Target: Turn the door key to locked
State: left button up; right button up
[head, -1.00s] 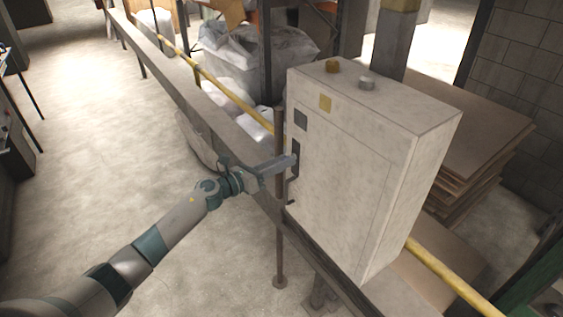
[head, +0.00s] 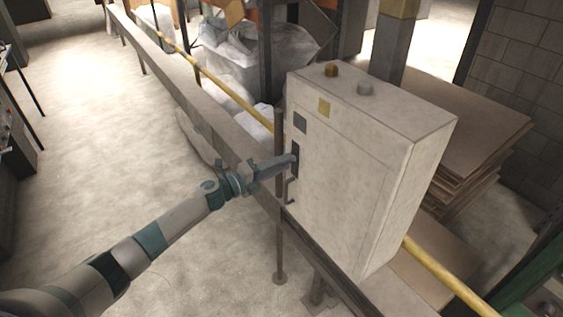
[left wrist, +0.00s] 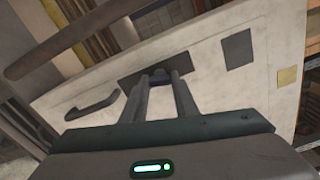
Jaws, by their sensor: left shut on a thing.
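The pale cabinet (head: 345,180) stands upright with its door facing my left arm. A dark lock plate (head: 295,160) is on the door's left side; in the left wrist view the dark plate (left wrist: 131,68) sits behind my fingertips. My left gripper (head: 293,160) reaches the plate from the left; it also shows in the left wrist view (left wrist: 163,82). It is shut on a small bluish-dark key (left wrist: 160,75), mostly hidden between the fingertips. The key's exact angle cannot be told. My right gripper is not in view.
A dark door handle (left wrist: 92,105) is near the lock plate. A brown post (head: 279,200) stands close beside my left gripper, and a rail (head: 180,90) runs past the cabinet. Flat boards (head: 480,140) are stacked behind it. Open floor (head: 100,150) lies to the left.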

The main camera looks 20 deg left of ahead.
pick_arm(q)
jog(key=shift+n+p, duration=0.35)
jog(key=shift+n, duration=1.15)
jog(key=o, duration=1.1)
jog(key=shift+c, duration=0.2)
jog(key=shift+a, duration=0.1)
jog(key=b+v, duration=0.6)
jog(key=v, duration=1.1)
